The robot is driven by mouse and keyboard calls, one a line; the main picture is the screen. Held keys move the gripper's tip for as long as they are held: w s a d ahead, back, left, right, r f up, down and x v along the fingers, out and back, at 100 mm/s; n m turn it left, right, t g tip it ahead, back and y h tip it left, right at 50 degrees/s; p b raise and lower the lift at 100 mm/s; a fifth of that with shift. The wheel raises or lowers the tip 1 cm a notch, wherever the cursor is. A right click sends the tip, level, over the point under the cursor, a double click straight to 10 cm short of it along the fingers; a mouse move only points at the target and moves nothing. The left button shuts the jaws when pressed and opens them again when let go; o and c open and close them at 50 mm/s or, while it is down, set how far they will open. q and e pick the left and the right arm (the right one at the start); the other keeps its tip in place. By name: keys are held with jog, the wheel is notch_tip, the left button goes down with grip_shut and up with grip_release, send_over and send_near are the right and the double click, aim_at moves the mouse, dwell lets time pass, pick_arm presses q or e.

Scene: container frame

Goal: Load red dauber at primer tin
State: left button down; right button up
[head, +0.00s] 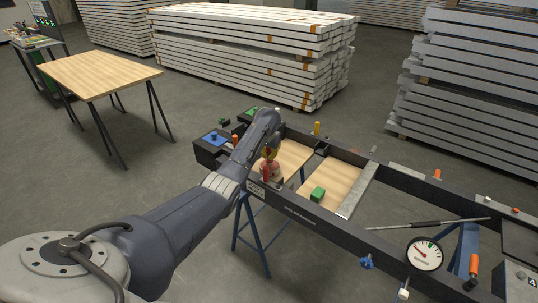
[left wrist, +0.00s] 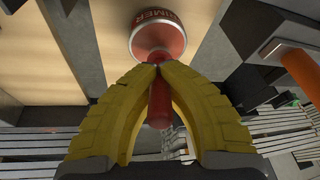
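My left gripper (head: 268,160) is low over the near left part of the dark container frame (head: 375,239). In the left wrist view its yellow fingers (left wrist: 158,68) are closed around the red dauber (left wrist: 160,105), whose handle sticks out between them. The primer tin (left wrist: 158,14), with a red band lettered in white, is right at the fingertips. Its round red end with a grey rim faces the gripper. I cannot tell whether the dauber's head touches or enters the tin. In the head view the gripper and arm partly hide both. My right gripper does not show.
A green block (head: 318,194) lies on the frame's wooden panel (head: 338,181). A dial gauge (head: 425,254) is on the front rail. An orange cylinder (left wrist: 301,70) stands near the gripper. A wooden table (head: 100,72) is at the back left; stacked beams (head: 240,45) stand behind.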

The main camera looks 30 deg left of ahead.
pick_arm(q)
jog(key=shift+f, duration=0.7)
dwell(1.1)
jog(key=shift+r, duration=3.55)
